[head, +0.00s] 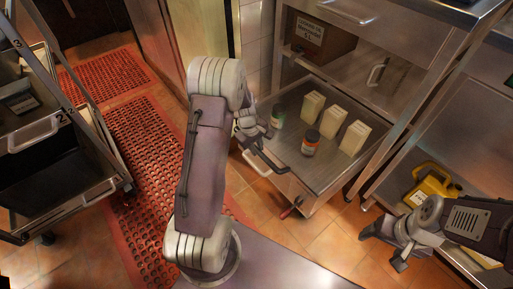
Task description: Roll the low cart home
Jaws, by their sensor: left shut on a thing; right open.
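The low cart (325,172) has a flat steel deck and stands partly under a steel counter at the centre right. A dark bar handle (272,163) sticks out from its front left. My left gripper (256,147) is at this handle and shut on it; my own arm partly hides the jaws. The deck carries three pale cartons (334,121) and two small jars, one dark with an orange label (311,142) and one greenish (277,116). My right gripper (385,247) is open and empty, over the floor to the lower right.
A dark two-tier trolley (60,198) marked 2 stands at the left. Red perforated mats (140,185) cover the floor between. A steel shelf at the right holds a yellow container (432,182). A red-tipped lever (291,209) juts from the cart's lower front. Tiled floor (335,240) is clear before the cart.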

